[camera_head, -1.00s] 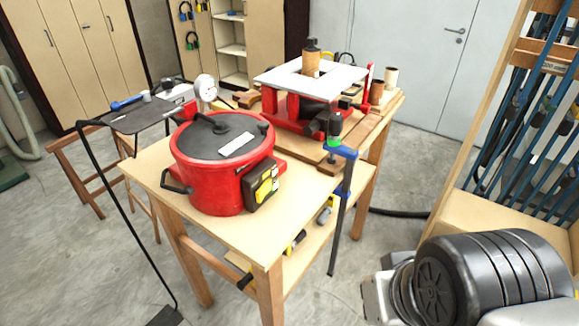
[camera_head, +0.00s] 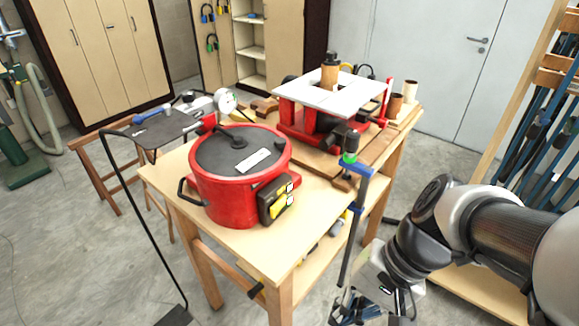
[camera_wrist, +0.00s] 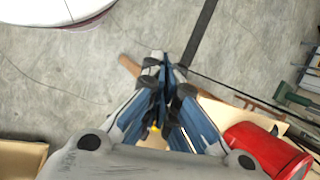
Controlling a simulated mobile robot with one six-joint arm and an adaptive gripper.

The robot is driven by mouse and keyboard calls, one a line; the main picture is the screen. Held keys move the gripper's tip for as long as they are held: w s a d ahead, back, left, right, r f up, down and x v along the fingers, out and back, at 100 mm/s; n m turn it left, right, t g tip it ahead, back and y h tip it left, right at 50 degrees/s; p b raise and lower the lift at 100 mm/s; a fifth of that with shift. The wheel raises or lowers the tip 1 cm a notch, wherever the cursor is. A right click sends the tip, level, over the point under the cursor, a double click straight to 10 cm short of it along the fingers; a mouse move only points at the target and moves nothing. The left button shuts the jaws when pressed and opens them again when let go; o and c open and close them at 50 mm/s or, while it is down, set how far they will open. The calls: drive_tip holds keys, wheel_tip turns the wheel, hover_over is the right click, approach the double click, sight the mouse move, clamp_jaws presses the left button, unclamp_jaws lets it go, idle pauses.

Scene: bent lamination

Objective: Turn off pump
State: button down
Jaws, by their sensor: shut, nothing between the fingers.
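A red pot with a dark grey lid (camera_head: 238,150) stands on the front of the wooden table. On its right front side is a black box with a yellow label and small light-coloured parts (camera_head: 278,199), likely the switch; its setting is too small to tell. Part of the red pot shows at the lower right in the wrist view (camera_wrist: 265,150). No separate thing in view is clearly a pump. My gripper (camera_head: 350,312) is low, right of the table's front leg, apart from the pot and box. In the wrist view its fingers (camera_wrist: 163,68) are together and empty.
A blue and black clamp (camera_head: 355,195) grips the table's right edge and hangs down near my gripper. A red press with a white plate (camera_head: 325,95) stands behind the pot. A thin black stand (camera_head: 140,220) is left. Concrete floor is open in front.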

sight(277, 214)
drive_tip(key=w+a+m+g+y+p, duration=0.1)
drive_tip(key=w+a+m+y+p, duration=0.2)
drive_tip(key=w+m+y, duration=0.25)
drive_tip(key=w+d+f+m+t+y+p, duration=0.2)
drive_tip(key=w+d+m+t, duration=0.1)
drive_tip(key=w+m+t, duration=0.2)
drive_tip(key=w+d+f+m+t+y+p, duration=0.2)
drive_tip(key=w+d+f+m+t+y, duration=0.1)
drive_tip(key=w+m+t, duration=0.2)
drive_tip(key=w+m, duration=0.2)
drive_tip(key=m, duration=0.1)
drive_tip(key=shift+w+d+t, duration=0.25)
drive_tip(key=shift+d+t, duration=0.1)
drive_tip(key=shift+t, duration=0.05)
drive_tip(key=shift+a, duration=0.15)
drive_tip(key=b+x, duration=0.2)
drive_tip(key=x, duration=1.1)
drive_tip(key=shift+w+a+r, duration=0.1)
drive_tip(key=shift+w+a, duration=0.1)
drive_tip(key=shift+a, duration=0.15)
